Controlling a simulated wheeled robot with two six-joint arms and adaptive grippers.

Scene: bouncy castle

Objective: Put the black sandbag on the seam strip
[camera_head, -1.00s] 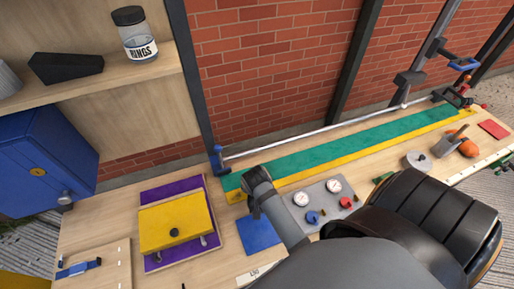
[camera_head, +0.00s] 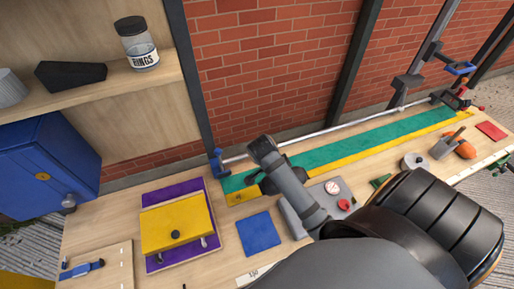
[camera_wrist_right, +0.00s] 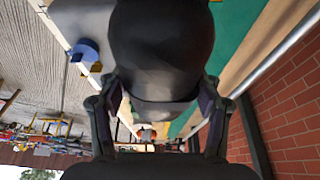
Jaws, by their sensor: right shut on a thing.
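The black sandbag (camera_wrist_right: 162,45) fills the upper middle of the right wrist view, between the two fingers of my right gripper (camera_wrist_right: 160,98), which is shut on it. In the head view my right gripper (camera_head: 275,183) is over the near-left end of the seam strip, taken as the long green band (camera_head: 345,146) with a yellow edge. The sandbag is mostly hidden there behind my wrist. I cannot tell whether it touches the strip. My left gripper is not in view.
A metal rod (camera_head: 310,137) runs along the strip's back, before the brick wall. A grey gauge panel (camera_head: 322,190) is partly behind my right arm. An orange thing (camera_head: 465,150) stands right.

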